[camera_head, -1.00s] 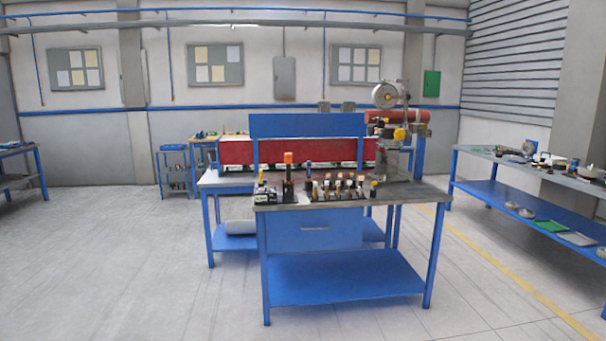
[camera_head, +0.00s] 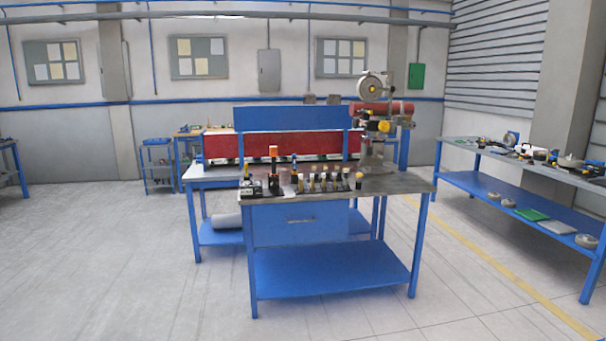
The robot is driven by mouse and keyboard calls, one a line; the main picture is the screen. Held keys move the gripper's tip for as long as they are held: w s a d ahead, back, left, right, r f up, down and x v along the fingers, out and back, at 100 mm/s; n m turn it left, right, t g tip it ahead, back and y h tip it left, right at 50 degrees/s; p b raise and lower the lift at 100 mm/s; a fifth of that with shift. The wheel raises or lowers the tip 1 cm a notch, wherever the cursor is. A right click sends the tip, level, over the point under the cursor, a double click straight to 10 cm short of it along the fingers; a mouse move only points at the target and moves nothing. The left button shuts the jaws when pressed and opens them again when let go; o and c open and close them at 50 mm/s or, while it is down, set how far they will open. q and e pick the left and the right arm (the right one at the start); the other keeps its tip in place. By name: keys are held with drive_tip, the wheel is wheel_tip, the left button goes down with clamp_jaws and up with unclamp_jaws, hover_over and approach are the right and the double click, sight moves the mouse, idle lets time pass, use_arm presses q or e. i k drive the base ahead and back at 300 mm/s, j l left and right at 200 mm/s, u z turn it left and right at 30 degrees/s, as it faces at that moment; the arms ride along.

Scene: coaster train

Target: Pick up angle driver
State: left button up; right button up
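A blue workbench (camera_head: 330,270) with a grey top stands ahead of me, a few steps off. Several small tools stand on its top, among them a tall black tool with an orange top (camera_head: 273,168) and a row of tools with yellow tops (camera_head: 335,180) in a dark holder. At this distance I cannot tell which of them, if any, is the angle driver. Neither of my grippers is in view.
A red and grey machine (camera_head: 377,125) stands at the bench's right end. Another blue bench (camera_head: 510,195) with tools runs along the right. A small blue shelf (camera_head: 158,165) stands at the back left. The floor ahead and left is clear.

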sight(274, 150)
drive_tip(key=i+z, duration=0.15)
drive_tip(key=i, duration=2.45)
drive_tip(key=i+l+u, duration=0.15)
drive_tip(key=i, duration=1.1)
